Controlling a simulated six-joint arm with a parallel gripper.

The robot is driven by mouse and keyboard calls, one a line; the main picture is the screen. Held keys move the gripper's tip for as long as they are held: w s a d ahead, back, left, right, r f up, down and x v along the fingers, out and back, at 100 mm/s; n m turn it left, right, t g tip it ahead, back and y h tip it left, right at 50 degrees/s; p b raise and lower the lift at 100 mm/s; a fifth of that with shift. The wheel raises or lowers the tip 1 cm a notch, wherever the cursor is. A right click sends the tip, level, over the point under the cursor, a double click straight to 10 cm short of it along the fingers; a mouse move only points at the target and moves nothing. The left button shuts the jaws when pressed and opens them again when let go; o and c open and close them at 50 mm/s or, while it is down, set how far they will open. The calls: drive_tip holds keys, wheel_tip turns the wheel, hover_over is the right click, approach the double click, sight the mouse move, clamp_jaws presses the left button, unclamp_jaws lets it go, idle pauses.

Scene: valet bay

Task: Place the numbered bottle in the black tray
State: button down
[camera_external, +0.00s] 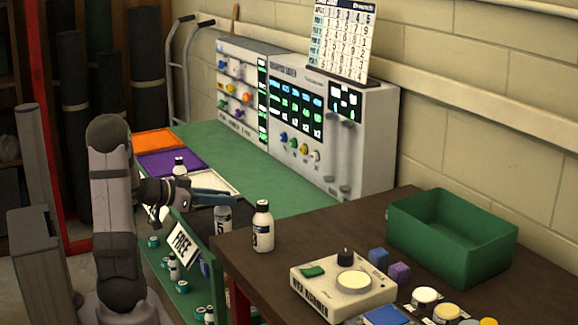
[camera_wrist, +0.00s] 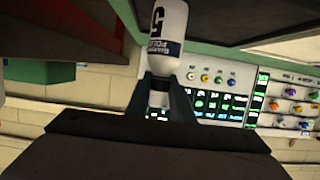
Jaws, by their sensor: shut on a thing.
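A white bottle marked 5 (camera_external: 222,220) hangs upright from my gripper (camera_external: 222,202), beside the dark table's left edge. In the wrist view the bottle (camera_wrist: 168,25) shows a "5" and a dark label band, with its neck end between the two fingers of my gripper (camera_wrist: 160,97). A dark flat panel (camera_wrist: 225,20) on the green bench in the wrist view looks like the black tray. In the external view that area is mostly hidden by my arm and gripper, so I cannot tell whether the bottle is over it.
Another numbered bottle (camera_external: 262,230) stands on the dark table (camera_external: 300,235), close to my gripper. Orange (camera_external: 154,142), purple (camera_external: 160,164) and white (camera_external: 222,181) trays line the green bench; a small bottle (camera_external: 180,168) stands there. A green bin (camera_external: 455,245) sits at right.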

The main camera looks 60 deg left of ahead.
drive_tip(key=shift+f+b, duration=0.15)
drive_tip(key=shift+b, duration=0.2)
drive_tip(key=c, duration=1.6)
unclamp_jaws()
drive_tip(key=shift+o, duration=0.2)
drive_tip(key=shift+r+p, duration=0.3)
drive_tip(key=shift+p, duration=0.15)
drive_tip(key=b+v, duration=0.1)
drive_tip(key=v, duration=1.1)
drive_tip(key=shift+b, duration=0.4)
drive_tip(key=shift+f, duration=0.1)
